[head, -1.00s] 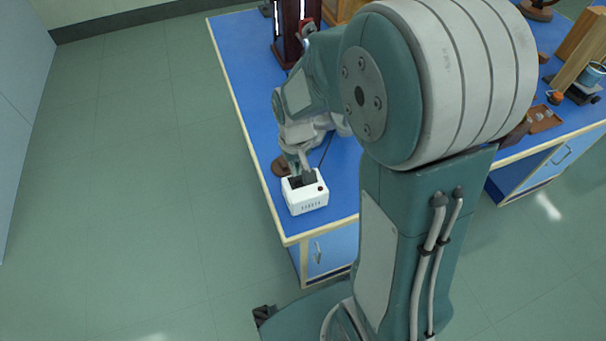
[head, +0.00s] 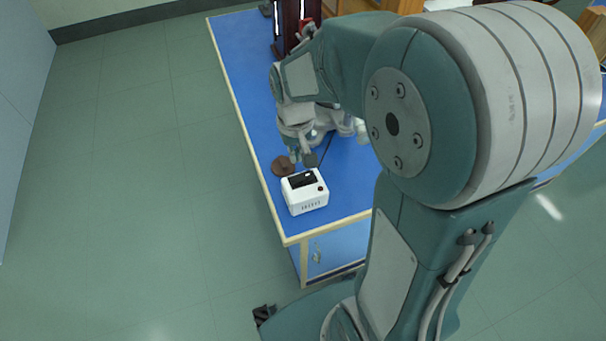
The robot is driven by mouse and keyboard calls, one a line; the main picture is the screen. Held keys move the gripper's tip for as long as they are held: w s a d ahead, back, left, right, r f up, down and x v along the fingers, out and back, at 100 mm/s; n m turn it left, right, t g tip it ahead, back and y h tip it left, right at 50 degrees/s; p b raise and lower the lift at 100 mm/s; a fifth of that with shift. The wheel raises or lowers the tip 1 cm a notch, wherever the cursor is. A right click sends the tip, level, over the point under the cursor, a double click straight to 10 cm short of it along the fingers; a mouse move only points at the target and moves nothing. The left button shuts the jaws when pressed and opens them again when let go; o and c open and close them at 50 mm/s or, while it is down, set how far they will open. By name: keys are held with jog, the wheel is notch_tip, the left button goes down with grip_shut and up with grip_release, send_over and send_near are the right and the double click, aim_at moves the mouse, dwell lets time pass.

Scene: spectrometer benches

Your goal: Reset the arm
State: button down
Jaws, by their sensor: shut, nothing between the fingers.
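My arm reaches over the blue bench (head: 237,50) from the right. My gripper (head: 301,158) points down just above and behind a small white box-shaped device (head: 306,200). The gripper is shut and empty. A brown round piece (head: 282,166) lies on the bench to the left of the gripper. My upper arm hides much of the right side of the bench.
A dark upright stand (head: 291,22) with a red part is at the back of the bench. A thin dark cable lies near the gripper. The bench's left strip and the green floor (head: 130,190) at left are clear.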

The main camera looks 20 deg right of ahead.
jog(key=s+r+t, duration=0.5)
jog(key=s+r, duration=0.8)
jog(key=s, duration=0.1)
jog(key=shift+t, duration=0.3)
jog(key=shift+s, duration=0.1)
dwell(0.5)
